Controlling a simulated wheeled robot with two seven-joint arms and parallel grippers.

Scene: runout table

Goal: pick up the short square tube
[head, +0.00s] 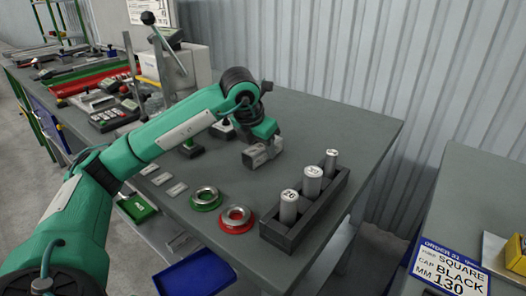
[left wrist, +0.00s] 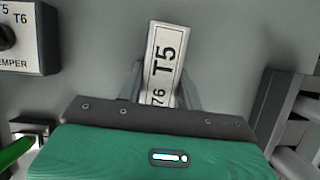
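A short pale-grey tube with a flat label face marked "T5" and "76" (left wrist: 163,60) shows in the left wrist view. It lies between the two fingers of my left gripper (left wrist: 160,88) and leans slightly to the right relative to them. The fingers stand on either side of it and do not look pressed flush on it; its near end is hidden by the gripper body. In the head view my left gripper (head: 262,152) is low over the middle of the table, with the tube's pale end (head: 252,157) under it. My right gripper is not in view.
A dark rack (head: 305,222) holds three round metal cylinders (head: 312,182) at the table's right front. Green (head: 205,199) and red (head: 237,219) rings lie left of it. A blue bin (head: 195,275) sits below. An order card (head: 448,270) reads square, black, 130.

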